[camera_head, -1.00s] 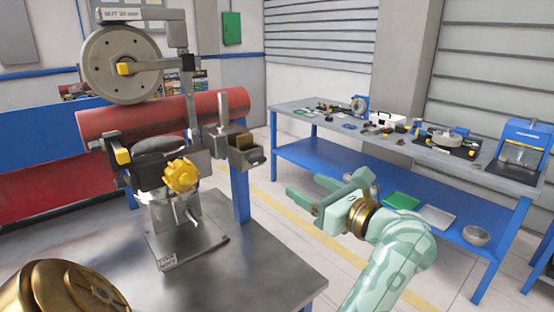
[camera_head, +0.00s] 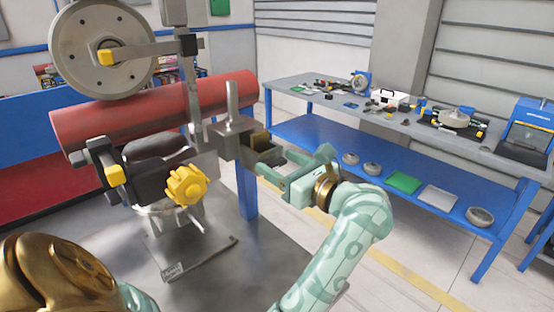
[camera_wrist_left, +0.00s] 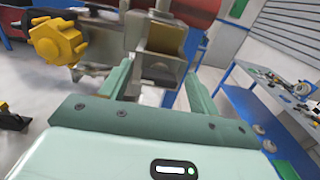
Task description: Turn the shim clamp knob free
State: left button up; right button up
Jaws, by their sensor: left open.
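A yellow lobed knob (camera_head: 186,185) sits on the front of the dark clamp on the metal stand. It also shows at the upper left of the left wrist view (camera_wrist_left: 58,42). My left gripper (camera_head: 268,163) is open and empty, to the right of the knob and apart from it. In the left wrist view, its green fingers (camera_wrist_left: 157,78) point at a small grey metal holder (camera_wrist_left: 158,65) with a brownish block in it. The holder (camera_head: 232,140) stands right of the knob in the head view. I cannot tell whether a fingertip touches it. My right gripper is not in view.
A red roll (camera_head: 110,125) and a grey wheel (camera_head: 101,50) stand behind the knob. A smaller yellow knob (camera_head: 116,175) is at its left. The grey table (camera_head: 215,285) is bare at the front. A blue workbench (camera_head: 400,175) with parts stands at the right.

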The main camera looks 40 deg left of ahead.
pick_arm(q)
jog(key=shift+d, duration=0.1)
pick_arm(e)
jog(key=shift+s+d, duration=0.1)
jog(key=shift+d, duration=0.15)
pick_arm(q)
jog(key=c, duration=1)
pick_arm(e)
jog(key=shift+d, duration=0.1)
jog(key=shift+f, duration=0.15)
